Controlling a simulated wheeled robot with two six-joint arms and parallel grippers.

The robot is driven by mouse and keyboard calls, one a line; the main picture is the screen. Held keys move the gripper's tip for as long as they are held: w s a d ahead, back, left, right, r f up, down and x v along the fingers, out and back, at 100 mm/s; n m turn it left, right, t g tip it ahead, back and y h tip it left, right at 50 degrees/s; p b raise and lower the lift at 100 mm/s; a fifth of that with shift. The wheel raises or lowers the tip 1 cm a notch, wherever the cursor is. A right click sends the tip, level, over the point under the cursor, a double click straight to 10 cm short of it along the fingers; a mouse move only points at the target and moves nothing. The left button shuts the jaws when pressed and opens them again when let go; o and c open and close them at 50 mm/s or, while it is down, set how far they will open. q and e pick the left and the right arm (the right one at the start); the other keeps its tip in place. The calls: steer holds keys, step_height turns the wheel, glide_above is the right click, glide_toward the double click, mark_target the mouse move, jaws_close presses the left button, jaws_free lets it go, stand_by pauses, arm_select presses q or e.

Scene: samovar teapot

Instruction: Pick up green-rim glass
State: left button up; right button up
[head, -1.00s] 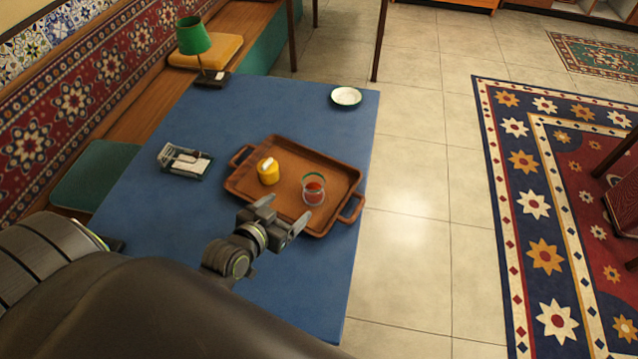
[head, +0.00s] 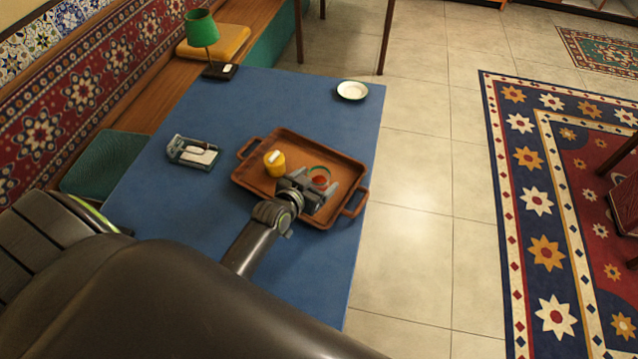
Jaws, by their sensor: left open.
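The green-rim glass (head: 319,175) stands on the brown tray (head: 259,196), towards its right side. It holds something red, and its lower part is hidden behind my gripper. My left gripper (head: 325,187) is over the tray with its open fingers around or just in front of the glass. I cannot tell whether the fingers touch it. My right gripper is not in view.
A yellow container (head: 274,165) stands on the tray left of the glass, close to my gripper. The blue table (head: 215,214) also bears a small holder (head: 194,152), a white saucer (head: 352,90) and a green lamp (head: 203,32). The table's left-front area is bare.

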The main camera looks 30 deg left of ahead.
mark_target(324, 170)
arm_select(q)
steer(key=shift+a+p+x, duration=0.15)
steer(key=shift+x, duration=1)
steer(key=shift+a+p+x, duration=0.1)
steer(key=shift+p+x, duration=0.05)
steer(key=shift+x, duration=1)
steer(key=shift+w+r, duration=0.1)
steer(key=shift+r, duration=0.1)
steer(key=c, duration=1.1)
steer(key=shift+c, duration=0.4)
steer(key=shift+r, duration=0.15)
